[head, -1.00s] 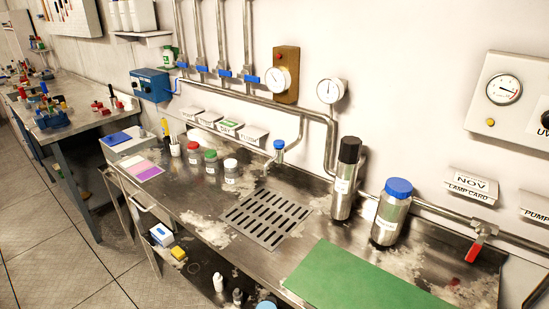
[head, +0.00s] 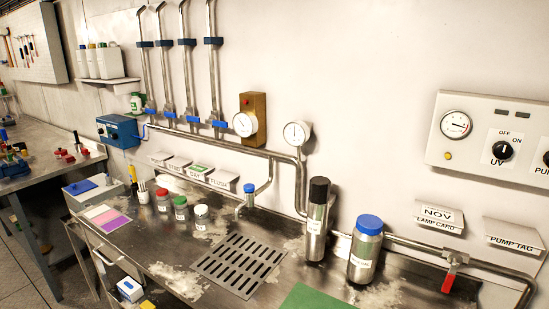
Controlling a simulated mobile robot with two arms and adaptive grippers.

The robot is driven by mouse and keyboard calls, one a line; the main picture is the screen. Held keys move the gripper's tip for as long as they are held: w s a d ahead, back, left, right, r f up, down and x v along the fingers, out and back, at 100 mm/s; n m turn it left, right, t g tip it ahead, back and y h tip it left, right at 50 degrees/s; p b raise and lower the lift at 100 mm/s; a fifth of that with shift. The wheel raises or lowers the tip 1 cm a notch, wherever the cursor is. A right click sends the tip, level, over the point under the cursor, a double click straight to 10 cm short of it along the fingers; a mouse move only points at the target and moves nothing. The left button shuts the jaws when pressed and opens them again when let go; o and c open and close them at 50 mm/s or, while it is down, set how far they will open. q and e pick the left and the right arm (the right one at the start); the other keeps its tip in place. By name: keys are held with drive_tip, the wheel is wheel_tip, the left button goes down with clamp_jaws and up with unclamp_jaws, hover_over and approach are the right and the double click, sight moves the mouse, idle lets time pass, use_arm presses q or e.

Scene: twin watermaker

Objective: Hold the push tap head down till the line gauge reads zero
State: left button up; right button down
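The push tap (head: 249,194) with a blue head stands at the end of a bent pipe, behind the slotted drain grille (head: 240,264). Nothing touches it. A round white gauge (head: 296,133) sits at the wall on the pipe run, right of the tap. Another round gauge (head: 244,124) is mounted on a brown wooden board. Which of the two is the line gauge I cannot tell for sure, and their needles are too small to read exactly. Neither of my grippers is in view.
A black-capped steel bottle (head: 317,220) and a blue-capped one (head: 365,248) stand right of the grille. Small jars (head: 181,208) stand left of it. A red-handled valve (head: 450,276) is on the right pipe. A green mat (head: 315,297) lies in front.

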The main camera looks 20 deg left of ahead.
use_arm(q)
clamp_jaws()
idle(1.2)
